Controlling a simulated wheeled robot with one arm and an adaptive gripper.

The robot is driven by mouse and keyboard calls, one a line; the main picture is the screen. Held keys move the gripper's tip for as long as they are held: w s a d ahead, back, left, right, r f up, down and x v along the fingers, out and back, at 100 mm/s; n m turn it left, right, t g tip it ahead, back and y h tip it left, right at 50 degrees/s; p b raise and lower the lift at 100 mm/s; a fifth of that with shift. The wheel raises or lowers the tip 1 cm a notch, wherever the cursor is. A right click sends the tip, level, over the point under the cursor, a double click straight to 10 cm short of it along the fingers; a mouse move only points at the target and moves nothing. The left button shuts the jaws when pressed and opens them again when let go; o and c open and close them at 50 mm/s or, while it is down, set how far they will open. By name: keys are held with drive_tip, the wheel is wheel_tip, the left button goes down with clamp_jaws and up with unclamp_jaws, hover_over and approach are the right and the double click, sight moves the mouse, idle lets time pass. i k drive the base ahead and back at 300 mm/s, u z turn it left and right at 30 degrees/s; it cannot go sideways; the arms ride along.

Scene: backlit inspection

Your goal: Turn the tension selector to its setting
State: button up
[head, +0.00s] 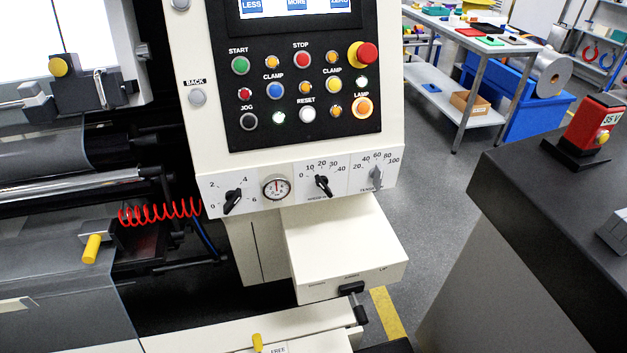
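The tension selector (377,176) is a small grey knob at the right end of the lower strip of the white control panel. Its dial is marked 20, 40, 60, 80 and 100, and the word below it is partly hard to read. The knob stands roughly upright, towards 60, but its exact pointing is too small to tell. My gripper is not in view, and nothing is seen touching the selector.
Left of it are a black pointer knob (323,185), a round gauge (276,188) and another black knob (232,200). Buttons and a red emergency stop (367,55) sit above. A white box (345,250) juts out below. A dark-topped cabinet (540,190) stands right, with floor between.

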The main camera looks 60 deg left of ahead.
sight(376, 172)
drive_tip(key=u, duration=1.9)
